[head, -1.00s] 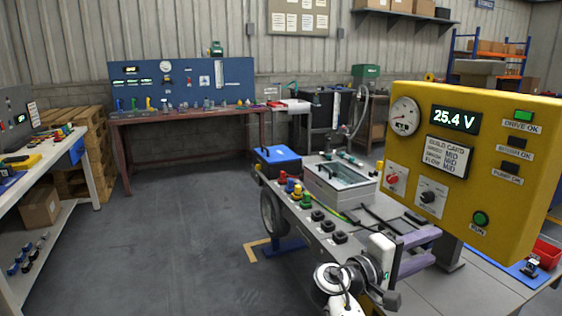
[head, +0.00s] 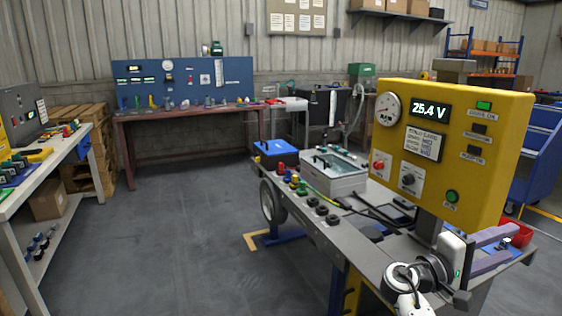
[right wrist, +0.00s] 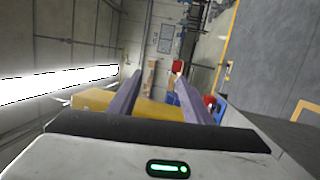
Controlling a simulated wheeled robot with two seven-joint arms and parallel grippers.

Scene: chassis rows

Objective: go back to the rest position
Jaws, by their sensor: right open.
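My right gripper (head: 513,243) is at the lower right of the head view, its two purple fingers apart and pointing right. It is just below the yellow test panel (head: 472,165), over the right part of the grey chassis bench (head: 345,238). In the right wrist view the gripper (right wrist: 158,78) shows a clear gap between its fingers, with nothing held. The yellow panel shows behind the fingers in that view. My left gripper is not in view.
On the chassis are a grey clear-lidded box (head: 334,176), a blue box (head: 275,153), several coloured caps and black cables. A red bin (head: 517,232) is near the gripper. A blue cart (head: 541,160) stands right. Floor at left centre is clear.

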